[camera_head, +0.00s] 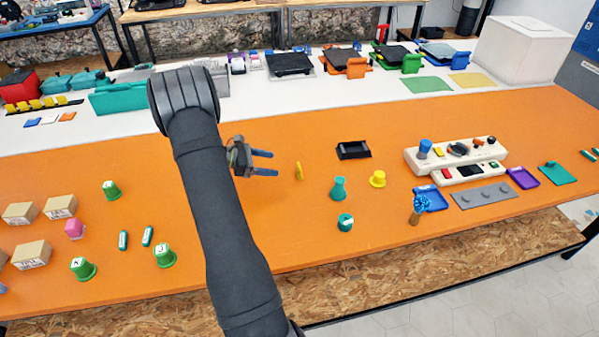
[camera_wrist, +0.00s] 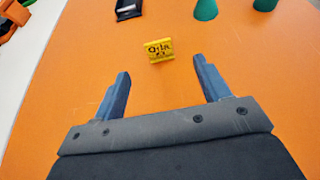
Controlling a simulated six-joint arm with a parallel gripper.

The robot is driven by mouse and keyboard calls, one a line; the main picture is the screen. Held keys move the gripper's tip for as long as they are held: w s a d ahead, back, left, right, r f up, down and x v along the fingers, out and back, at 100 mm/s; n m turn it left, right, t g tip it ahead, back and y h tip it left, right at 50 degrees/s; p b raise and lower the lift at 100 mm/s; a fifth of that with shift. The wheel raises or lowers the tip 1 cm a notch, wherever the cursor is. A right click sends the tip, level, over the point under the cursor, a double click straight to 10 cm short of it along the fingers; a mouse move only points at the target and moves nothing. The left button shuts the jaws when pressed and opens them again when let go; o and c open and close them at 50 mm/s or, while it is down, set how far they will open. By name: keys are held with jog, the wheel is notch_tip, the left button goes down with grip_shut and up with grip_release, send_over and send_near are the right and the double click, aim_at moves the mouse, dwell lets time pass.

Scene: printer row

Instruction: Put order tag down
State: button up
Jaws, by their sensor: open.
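The order tag (camera_wrist: 158,49) is a small yellow plate with dark writing. In the wrist view it stands on the orange table beyond my fingertips, between their lines. In the head view the tag (camera_head: 299,171) is a thin yellow piece to the right of my gripper (camera_head: 275,163). In the wrist view my gripper (camera_wrist: 164,85) is open, its two blue-grey fingers wide apart with nothing between them. A clear gap lies between the fingertips and the tag.
A black tray (camera_head: 353,150) lies right of the tag, also seen in the wrist view (camera_wrist: 128,8). A teal cone (camera_head: 338,189), a teal ring (camera_head: 345,222) and a yellow knob (camera_head: 378,178) stand nearby. Table around the tag is clear.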

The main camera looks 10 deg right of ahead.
aim_at(298, 167)
jog(key=x, duration=0.7)
jog(key=shift+d+f, duration=0.2)
jog(key=shift+d, duration=0.15)
jog(key=shift+w+x, duration=0.1)
jog(key=shift+x, duration=1.3)
jog(key=shift+w+x, duration=0.15)
jog(key=shift+x, duration=1.25)
jog(key=shift+f, duration=0.1)
jog(key=c, duration=1.1)
